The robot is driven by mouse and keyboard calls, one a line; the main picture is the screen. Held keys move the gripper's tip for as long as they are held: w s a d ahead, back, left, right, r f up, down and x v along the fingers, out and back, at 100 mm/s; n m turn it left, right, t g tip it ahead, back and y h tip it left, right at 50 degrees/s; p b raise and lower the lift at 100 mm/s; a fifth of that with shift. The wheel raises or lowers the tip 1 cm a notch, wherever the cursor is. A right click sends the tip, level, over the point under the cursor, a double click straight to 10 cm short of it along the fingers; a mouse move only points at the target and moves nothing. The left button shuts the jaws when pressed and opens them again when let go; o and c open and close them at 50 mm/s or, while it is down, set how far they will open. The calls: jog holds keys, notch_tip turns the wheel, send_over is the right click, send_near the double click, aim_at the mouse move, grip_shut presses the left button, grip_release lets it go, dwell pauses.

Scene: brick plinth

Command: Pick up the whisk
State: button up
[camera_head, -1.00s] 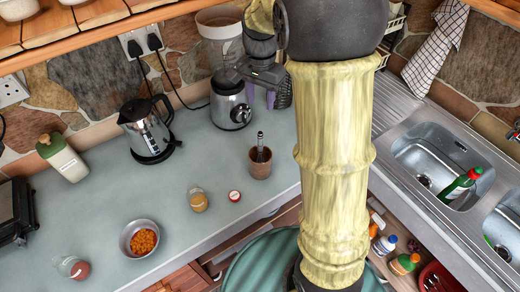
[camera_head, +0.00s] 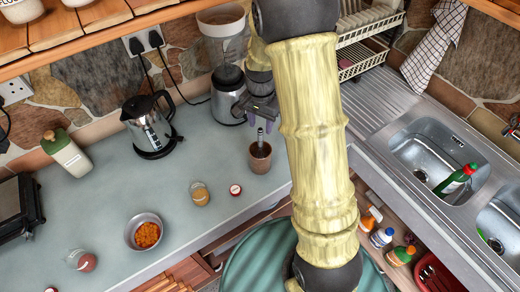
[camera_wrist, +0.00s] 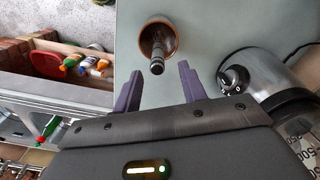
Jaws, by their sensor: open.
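The whisk shows only as a dark, grey-banded handle (camera_head: 260,138) standing upright out of a brown cup (camera_head: 261,162) on the counter. Its lower part is hidden inside the cup. In the wrist view the handle (camera_wrist: 157,62) points toward my gripper, and the cup (camera_wrist: 146,42) is just beyond the fingertips. My gripper (camera_head: 261,122) is open and empty, with purple fingers above and just behind the cup in the head view. In the wrist view the gripper (camera_wrist: 160,82) has its fingers on either side of the handle's line, apart from it.
A blender (camera_head: 228,95) stands close behind the cup, and a kettle (camera_head: 148,125) is to its left. A small jar (camera_head: 200,193) and a red-topped lid (camera_head: 235,190) lie in front-left. A bowl of orange food (camera_head: 144,232) is farther left. The sink (camera_head: 435,150) is at right.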

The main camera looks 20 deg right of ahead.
aim_at(261, 138)
jog(key=shift+f, duration=0.6)
jog(key=shift+f, duration=0.1)
jog(key=shift+s+f+p, duration=0.2)
jog(key=shift+f+p, duration=1.2)
jog(key=shift+f, duration=1.1)
grip_shut()
